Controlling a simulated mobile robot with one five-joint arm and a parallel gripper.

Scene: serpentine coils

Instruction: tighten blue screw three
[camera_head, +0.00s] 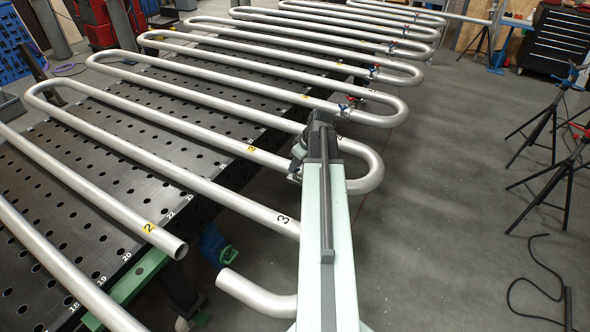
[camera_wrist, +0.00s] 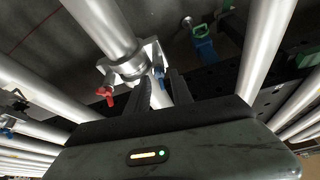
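In the wrist view a blue screw handle (camera_wrist: 160,75) sits on a metal clamp around a silver pipe joint (camera_wrist: 128,68). A red screw handle (camera_wrist: 106,93) is on the clamp's other side. My gripper (camera_wrist: 160,84) points at the clamp with its two dark fingers apart. The blue handle shows in line with the gap between the fingertips; I cannot tell whether they touch it. In the head view my arm reaches forward to the pipe bend, and its dark wrist end (camera_head: 318,125) hides most of the clamp and the fingers.
Other clamps with red and blue handles (camera_head: 346,103) sit on farther pipe bends. Long silver coils (camera_head: 180,120) lie over a perforated black table (camera_head: 60,160). A blue clamp (camera_head: 213,245) hangs at its edge. Tripods (camera_head: 555,120) stand at right; the floor between is clear.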

